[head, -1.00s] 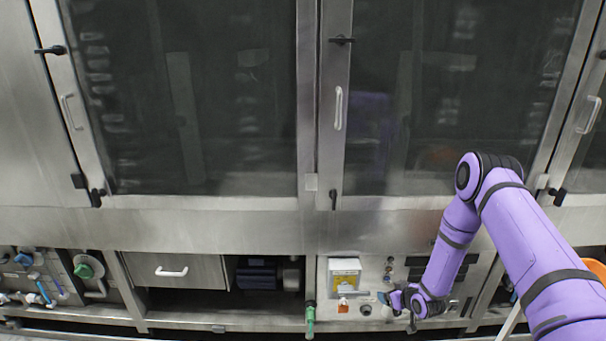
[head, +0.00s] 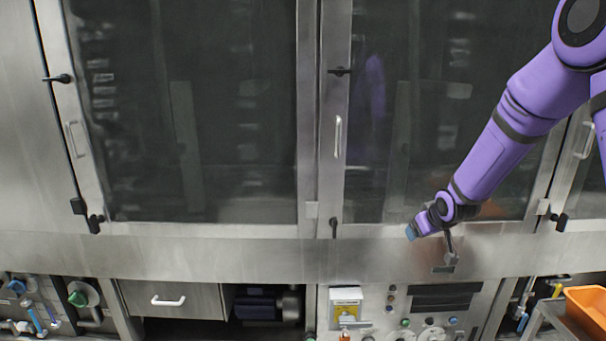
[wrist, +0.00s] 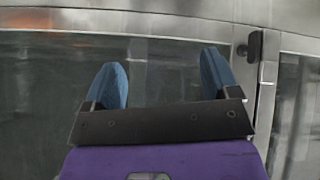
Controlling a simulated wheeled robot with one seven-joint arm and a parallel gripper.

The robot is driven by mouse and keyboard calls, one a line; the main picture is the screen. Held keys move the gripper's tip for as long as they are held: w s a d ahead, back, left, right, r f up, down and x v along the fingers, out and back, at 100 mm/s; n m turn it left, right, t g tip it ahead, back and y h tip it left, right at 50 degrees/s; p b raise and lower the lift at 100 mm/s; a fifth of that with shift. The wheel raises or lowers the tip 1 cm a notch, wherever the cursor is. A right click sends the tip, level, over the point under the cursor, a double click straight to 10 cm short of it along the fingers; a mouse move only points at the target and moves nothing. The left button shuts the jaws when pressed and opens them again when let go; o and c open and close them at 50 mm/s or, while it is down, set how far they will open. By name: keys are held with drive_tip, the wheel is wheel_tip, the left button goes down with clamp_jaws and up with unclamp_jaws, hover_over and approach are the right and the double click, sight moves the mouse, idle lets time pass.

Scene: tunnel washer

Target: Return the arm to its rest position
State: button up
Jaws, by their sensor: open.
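My purple arm reaches in from the right in the head view. My gripper (head: 412,232) is in front of the washer's steel rail, below the right-hand glass door. In the wrist view my gripper (wrist: 165,85) shows two blue fingers spread well apart, with nothing between them. Behind the fingers are the dark glass and steel frame of a washer door (wrist: 165,50).
The washer's left door (head: 190,110) and right door (head: 440,110) look shut. Below are a drawer (head: 170,299), a control panel (head: 400,310) with knobs, and a yellow-labelled box (head: 346,308). An orange bin (head: 588,305) stands at the lower right.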

drive_tip(key=s+a+r+m+g+h, duration=0.1)
drive_tip(key=s+r+m, duration=0.1)
drive_tip(key=s+r, duration=1.55)
drive_tip(key=s+a+r+g, duration=0.1)
drive_tip(key=s+r, duration=0.1)
drive_tip(key=s, duration=0.9)
drive_tip(key=s+a+r+m, duration=0.1)
drive_tip(key=s+r, duration=0.2)
drive_tip(key=s, duration=0.8)
drive_tip(key=shift+s+g+y, duration=0.4)
drive_tip(key=shift+c, duration=0.4)
